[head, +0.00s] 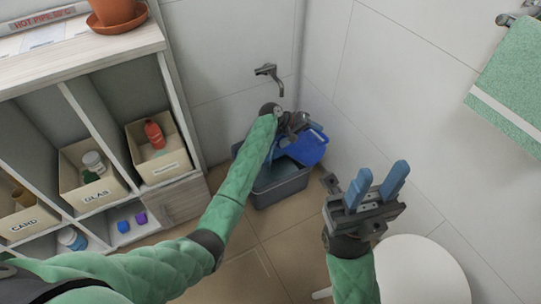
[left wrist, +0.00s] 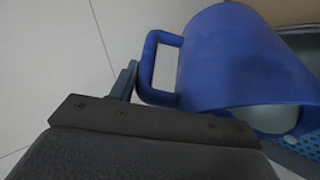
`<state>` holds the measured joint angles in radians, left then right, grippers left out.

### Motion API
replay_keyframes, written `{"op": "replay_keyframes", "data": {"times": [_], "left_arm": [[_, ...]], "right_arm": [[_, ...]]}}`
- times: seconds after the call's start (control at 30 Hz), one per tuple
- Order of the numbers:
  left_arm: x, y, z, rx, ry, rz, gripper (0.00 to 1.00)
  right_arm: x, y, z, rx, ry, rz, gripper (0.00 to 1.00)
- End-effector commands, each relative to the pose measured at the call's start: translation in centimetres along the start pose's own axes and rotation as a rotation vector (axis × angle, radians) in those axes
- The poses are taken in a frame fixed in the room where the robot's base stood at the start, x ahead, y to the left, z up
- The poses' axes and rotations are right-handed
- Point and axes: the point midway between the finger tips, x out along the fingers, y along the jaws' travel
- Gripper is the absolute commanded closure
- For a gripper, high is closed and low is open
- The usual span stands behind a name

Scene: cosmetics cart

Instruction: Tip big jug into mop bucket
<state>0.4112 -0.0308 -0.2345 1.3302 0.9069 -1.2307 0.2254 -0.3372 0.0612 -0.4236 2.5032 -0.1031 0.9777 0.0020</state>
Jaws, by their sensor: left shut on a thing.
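The big blue jug (head: 312,150) is held tilted over the grey mop bucket (head: 282,189), which stands on the floor in the corner. In the left wrist view the jug (left wrist: 225,50) leans with its mouth toward the lower right. Something pale shows inside its mouth; I cannot tell if it is liquid. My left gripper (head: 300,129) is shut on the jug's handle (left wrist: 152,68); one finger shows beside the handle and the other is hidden. My right gripper (head: 378,186) is open and empty, to the right of the bucket.
A wall tap (head: 268,72) is above the bucket. A shelf unit (head: 95,60) with labelled bins stands at the left. A round white stool top (head: 422,270) is at the lower right. A green towel (head: 515,95) hangs at the right. Tiled floor is clear in front of the bucket.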

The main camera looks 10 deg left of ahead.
Motion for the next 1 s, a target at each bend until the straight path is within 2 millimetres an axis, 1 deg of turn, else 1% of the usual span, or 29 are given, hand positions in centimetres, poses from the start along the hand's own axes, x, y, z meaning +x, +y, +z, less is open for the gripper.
{"op": "replay_keyframes", "data": {"times": [0.1,0.33,0.53,0.73,0.87,1.0], "left_arm": [[-0.13,-0.01,-0.14,-0.003,0.002,0.014,1.0],[-0.3,0.13,-0.19,-0.005,0.001,0.02,1.0],[-0.36,-0.13,-0.22,-0.013,0.0,0.037,1.0],[-0.54,0.0,-0.28,-0.015,-0.001,0.041,1.0],[-0.53,-0.28,-0.29,-0.02,-0.001,0.052,1.0],[-0.69,-0.09,-0.35,-0.021,-0.001,0.055,1.0]], "right_arm": [[-0.46,-0.01,0.03,0.004,-0.002,0.004,0.64],[-0.27,-0.14,0.14,0.011,-0.002,0.007,0.64],[-0.81,-0.14,0.12,0.018,0.0,0.012,0.64],[-0.55,-0.16,0.21,0.022,0.005,0.012,0.64],[-0.97,-0.15,0.18,0.026,0.006,0.015,0.64],[-0.63,-0.2,0.28,0.03,0.011,0.015,0.64]]}}
